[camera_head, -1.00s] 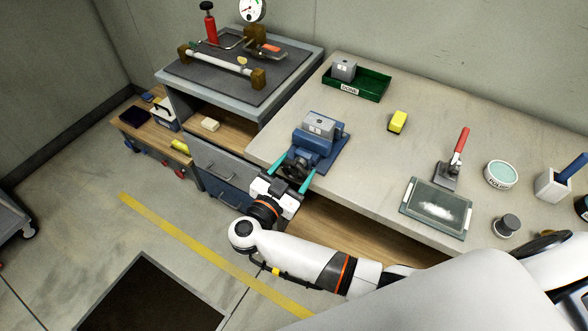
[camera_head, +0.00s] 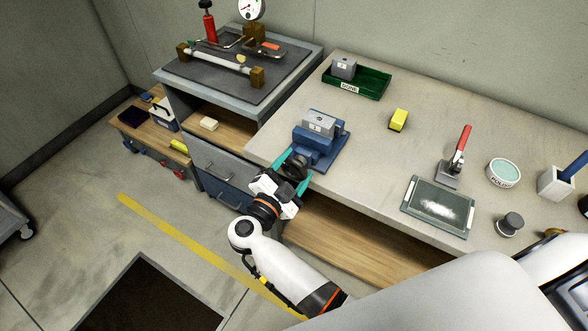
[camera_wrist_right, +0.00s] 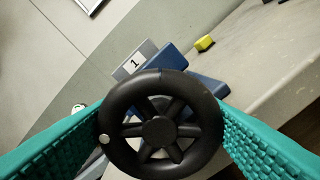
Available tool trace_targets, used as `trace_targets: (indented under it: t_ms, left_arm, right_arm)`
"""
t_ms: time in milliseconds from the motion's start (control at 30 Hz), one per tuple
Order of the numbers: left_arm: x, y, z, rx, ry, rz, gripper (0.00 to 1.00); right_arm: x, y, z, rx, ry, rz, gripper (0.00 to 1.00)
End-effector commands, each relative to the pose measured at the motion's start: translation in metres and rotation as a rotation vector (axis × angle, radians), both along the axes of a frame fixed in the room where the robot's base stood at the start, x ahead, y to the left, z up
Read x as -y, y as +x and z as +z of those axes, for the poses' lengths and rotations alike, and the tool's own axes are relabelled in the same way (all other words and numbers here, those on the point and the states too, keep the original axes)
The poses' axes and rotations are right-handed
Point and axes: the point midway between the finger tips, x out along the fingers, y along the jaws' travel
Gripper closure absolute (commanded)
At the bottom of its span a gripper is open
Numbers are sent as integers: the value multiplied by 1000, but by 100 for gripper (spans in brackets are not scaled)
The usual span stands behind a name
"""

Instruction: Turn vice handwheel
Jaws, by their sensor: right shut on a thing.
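The blue vice (camera_head: 322,146) sits at the front left edge of the bench, with a grey block (camera_head: 319,123) in its jaws. In the right wrist view the block's top is marked 1 (camera_wrist_right: 135,63). The black handwheel (camera_head: 296,167) faces the bench front. It fills the middle of the right wrist view (camera_wrist_right: 160,123), with spokes and a small pale knob at its left rim. My right gripper (camera_head: 292,170) has its teal fingers on either side of the wheel and is shut on its rim. My left gripper is not in view.
A green tray labelled DONE (camera_head: 356,80) holds another grey block at the back. A yellow block (camera_head: 398,120), a red-handled tool (camera_head: 456,157), a glass-like plate (camera_head: 438,207) and a round tin (camera_head: 503,173) stand to the right. A drawer unit (camera_head: 222,176) stands left of the gripper.

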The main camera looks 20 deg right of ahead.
Motion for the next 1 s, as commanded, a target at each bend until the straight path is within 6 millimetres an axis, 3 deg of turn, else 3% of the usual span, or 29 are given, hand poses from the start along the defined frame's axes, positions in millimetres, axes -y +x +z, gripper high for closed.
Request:
trace_targets:
  t_ms: [633,667,767,1000]
  left_arm:
    - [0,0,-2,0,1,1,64]
    - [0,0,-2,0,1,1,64]
    - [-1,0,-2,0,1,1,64]
    - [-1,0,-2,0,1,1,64]
  right_arm:
    - [0,-1,-1,43,36,-1,59]
    - [0,-1,-1,43,36,-1,31]
    - [0,-1,-1,43,36,-1,15]
    - [0,-1,-2,40,36,-2,14]
